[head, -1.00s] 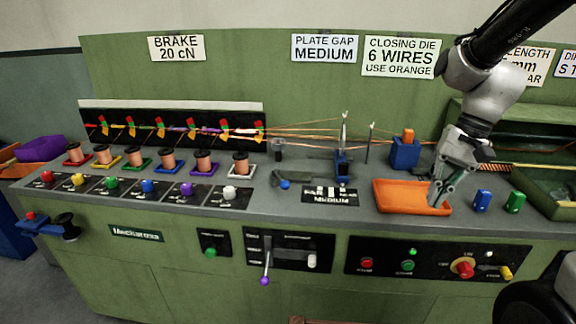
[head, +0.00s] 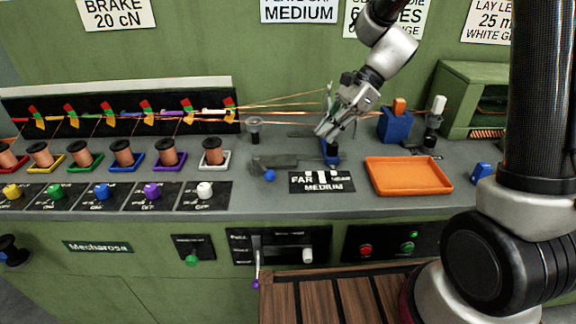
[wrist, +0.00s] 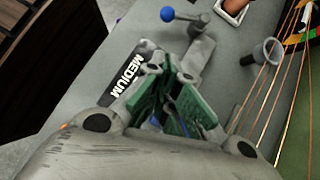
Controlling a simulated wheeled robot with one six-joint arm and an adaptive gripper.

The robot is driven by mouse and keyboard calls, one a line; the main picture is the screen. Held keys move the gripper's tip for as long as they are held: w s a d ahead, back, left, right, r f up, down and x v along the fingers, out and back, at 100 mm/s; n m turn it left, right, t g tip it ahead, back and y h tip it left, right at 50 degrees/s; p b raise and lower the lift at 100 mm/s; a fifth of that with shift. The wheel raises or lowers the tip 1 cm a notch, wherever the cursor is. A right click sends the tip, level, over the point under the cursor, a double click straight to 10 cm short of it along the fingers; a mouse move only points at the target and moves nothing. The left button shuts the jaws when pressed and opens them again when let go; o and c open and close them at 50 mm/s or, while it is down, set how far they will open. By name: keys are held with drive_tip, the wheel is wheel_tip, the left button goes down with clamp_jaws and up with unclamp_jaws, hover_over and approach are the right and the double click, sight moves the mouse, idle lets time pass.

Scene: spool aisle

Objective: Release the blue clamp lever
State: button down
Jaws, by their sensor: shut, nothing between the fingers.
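The clamp lever with a blue ball knob (head: 270,175) lies low over the grey bench, left of the MEDIUM plate, by a dark grey bar (head: 275,162). In the wrist view the blue knob (wrist: 167,14) and its short arm show at the top, beyond my fingers. My gripper (head: 323,131) is right of and behind the knob, above the bench by a blue upright block (head: 331,152), which it partly covers. My gripper (wrist: 170,105) is shut and empty, with green finger pads. It is apart from the blue knob.
Thin copper wires (head: 285,106) run close past my gripper from the spools at left. An orange tray (head: 408,174) lies to the right, with a blue block holding an orange piece (head: 396,122) behind it. A funnel-like cup (head: 254,127) stands left.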

sight(264, 169)
drive_tip(key=shift+f, duration=0.1)
drive_tip(key=x, duration=1)
drive_tip(key=shift+s+a+f, duration=0.1)
drive_tip(key=shift+a, duration=0.05)
drive_tip(key=shift+s+a+f, duration=0.1)
drive_tip(key=shift+s+a, duration=0.05)
drive_tip(key=shift+a, duration=0.4)
drive_tip(key=shift+s+a, duration=0.2)
drive_tip(key=shift+a, duration=0.4)
drive_tip(key=shift+s+a+f, duration=0.1)
drive_tip(key=shift+s+a, duration=0.05)
drive_tip(key=shift+a, duration=0.4)
drive_tip(key=shift+s+a+m+t, duration=0.2)
drive_tip(key=shift+s+m+t, duration=0.1)
drive_tip(key=shift+m, duration=0.1)
